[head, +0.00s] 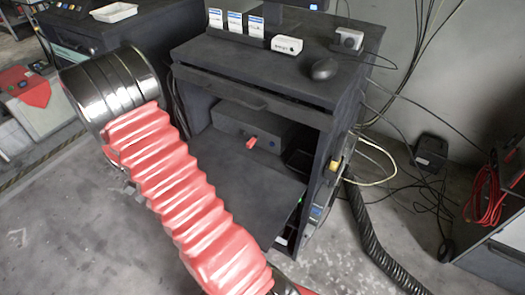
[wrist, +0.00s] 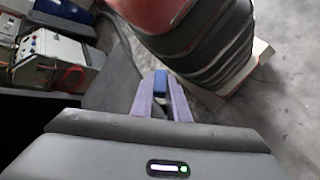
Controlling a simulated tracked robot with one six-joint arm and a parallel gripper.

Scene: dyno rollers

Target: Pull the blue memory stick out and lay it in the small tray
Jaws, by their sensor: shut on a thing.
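My gripper (wrist: 160,104) shows in the wrist view, with its two purple fingers shut on a small blue piece, the blue memory stick (wrist: 160,84). The stick's blue end shows between the fingertips, with dark space and grey floor beyond it. In the head view my arm covers the left middle, and I cannot make out the gripper or the stick there. A small white tray (head: 114,12) lies on a dark cabinet top at the upper left of the head view. It looks empty, and it is clear of my arm.
A dark cabinet (head: 262,68) with an open bay stands in the middle, with a red piece (head: 251,143) on the grey box inside. A mouse (head: 324,69) and a white box (head: 287,45) are on top. Cables and a black hose (head: 378,240) lie at right.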

